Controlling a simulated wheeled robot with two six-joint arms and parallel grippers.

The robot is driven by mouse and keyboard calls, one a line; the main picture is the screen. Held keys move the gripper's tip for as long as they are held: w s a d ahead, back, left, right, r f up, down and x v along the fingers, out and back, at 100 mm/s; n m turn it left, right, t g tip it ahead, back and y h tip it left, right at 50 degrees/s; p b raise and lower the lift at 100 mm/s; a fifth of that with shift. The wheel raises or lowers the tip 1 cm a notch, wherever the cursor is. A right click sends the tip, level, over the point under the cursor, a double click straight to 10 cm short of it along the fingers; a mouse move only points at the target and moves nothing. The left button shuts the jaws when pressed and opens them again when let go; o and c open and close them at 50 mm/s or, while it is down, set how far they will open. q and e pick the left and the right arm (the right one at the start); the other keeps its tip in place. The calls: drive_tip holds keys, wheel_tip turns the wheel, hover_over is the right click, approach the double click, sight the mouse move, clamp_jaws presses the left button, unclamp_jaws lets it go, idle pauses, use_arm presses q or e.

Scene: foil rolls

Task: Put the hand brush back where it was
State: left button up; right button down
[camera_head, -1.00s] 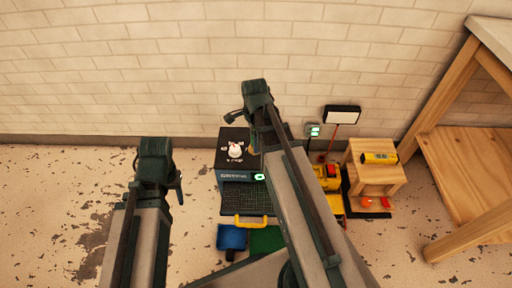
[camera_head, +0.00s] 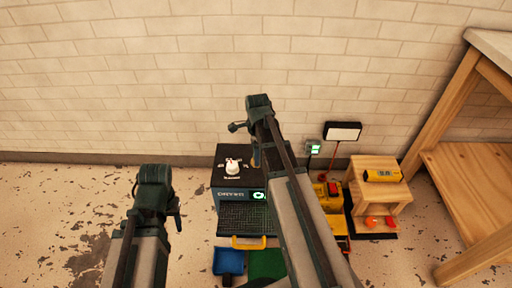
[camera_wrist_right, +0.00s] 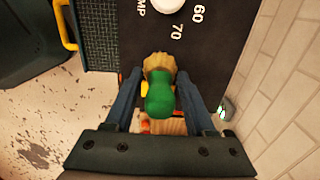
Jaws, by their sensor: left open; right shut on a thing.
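The hand brush (camera_wrist_right: 160,98) shows in the right wrist view, with a green rounded handle and tan bristles. My right gripper (camera_wrist_right: 158,82) is shut on it, above the black top of a box (camera_wrist_right: 200,40). In the head view my right gripper (camera_head: 254,140) is over the right side of that box (camera_head: 222,180), and its own arm hides the brush. My left gripper (camera_head: 158,202) is open and empty over bare floor to the left of the box.
The box has a white dial (camera_head: 232,169) and a dark grid tray (camera_head: 245,217) with a yellow handle. A blue dustpan-like piece (camera_head: 229,262) and a green mat (camera_head: 266,264) lie in front. A wooden stool (camera_head: 377,177) and a workbench (camera_head: 470,160) stand to the right. The left floor is clear.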

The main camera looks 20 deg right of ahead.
drive_tip(key=w+d, duration=0.1)
drive_tip(key=w, duration=0.1)
drive_tip(key=w+d, duration=0.1)
drive_tip(key=w, duration=0.2)
drive_tip(key=w+d+f, duration=0.1)
drive_tip(key=w, duration=0.2)
drive_tip(key=shift+d+b, duration=0.15)
drive_tip(key=shift+b, duration=0.15)
drive_tip(key=shift+s+f+b, duration=0.1)
drive_tip(key=shift+f+b, duration=1.55)
drive_tip(key=shift+b, duration=0.1)
drive_tip(key=shift+f, duration=0.1)
drive_tip(key=shift+f, duration=0.15)
drive_tip(key=shift+c, duration=1.2)
unclamp_jaws()
